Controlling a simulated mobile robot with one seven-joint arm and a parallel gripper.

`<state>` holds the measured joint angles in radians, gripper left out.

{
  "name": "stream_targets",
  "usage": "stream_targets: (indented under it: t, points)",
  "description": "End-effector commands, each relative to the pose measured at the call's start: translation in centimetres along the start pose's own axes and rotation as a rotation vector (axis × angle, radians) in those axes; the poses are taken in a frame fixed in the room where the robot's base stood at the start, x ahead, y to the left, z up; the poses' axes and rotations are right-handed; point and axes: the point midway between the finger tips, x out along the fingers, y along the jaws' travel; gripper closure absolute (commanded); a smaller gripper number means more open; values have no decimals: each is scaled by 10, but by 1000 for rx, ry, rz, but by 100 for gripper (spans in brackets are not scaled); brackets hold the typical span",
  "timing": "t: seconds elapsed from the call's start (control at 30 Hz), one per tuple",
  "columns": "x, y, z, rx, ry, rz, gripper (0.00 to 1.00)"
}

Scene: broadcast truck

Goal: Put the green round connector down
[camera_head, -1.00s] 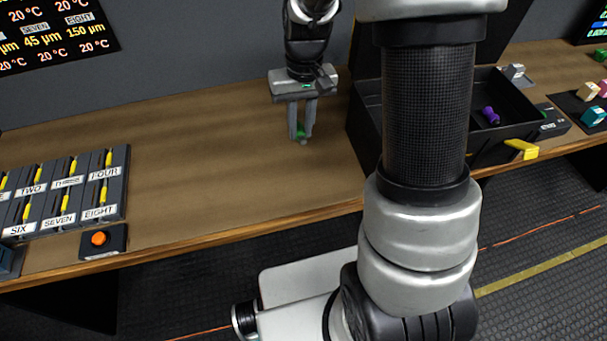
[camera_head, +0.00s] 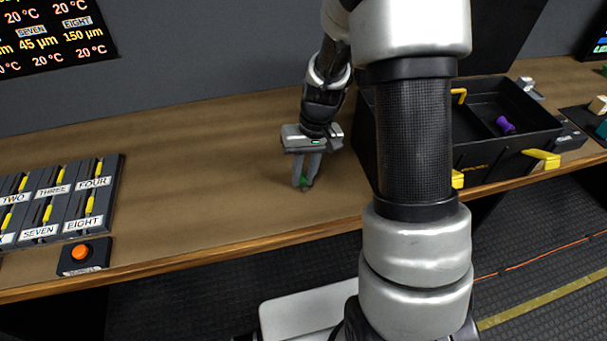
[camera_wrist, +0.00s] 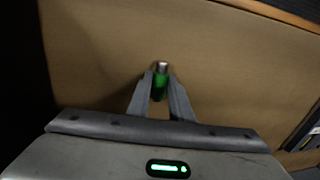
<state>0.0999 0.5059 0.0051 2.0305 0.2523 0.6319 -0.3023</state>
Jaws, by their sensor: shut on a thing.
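The green round connector (camera_head: 304,182) is between the fingertips of my gripper (camera_head: 305,179), over the wooden bench. The wrist view shows the connector (camera_wrist: 160,85) as a green body with a silver tip that points away from the palm. My gripper (camera_wrist: 161,88) is shut on it there, one finger on each side. In the head view the fingers point down close to the bench top. I cannot tell whether the connector touches the wood.
The wooden bench (camera_head: 210,170) is bare around my gripper. To the right stands a black open case (camera_head: 475,165) with yellow latches and a purple piece (camera_head: 505,125) inside. To the left are a labelled slot rack (camera_head: 75,205) and an orange button (camera_head: 81,253).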

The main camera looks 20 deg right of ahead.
Motion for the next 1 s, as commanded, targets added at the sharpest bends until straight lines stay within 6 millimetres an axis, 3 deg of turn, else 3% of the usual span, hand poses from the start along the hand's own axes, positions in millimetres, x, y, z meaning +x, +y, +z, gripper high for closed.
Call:
stream_targets:
  t: [0.37,0.4,0.43,0.8,1.0]
  points:
    - [7,1,0,0,1,0,100]
    - [5,1,0,0,1,0,74]
    - [5,1,0,0,1,0,73]
    - [7,2,1,1,-2,2,73]
    - [-13,1,0,1,2,2,73]
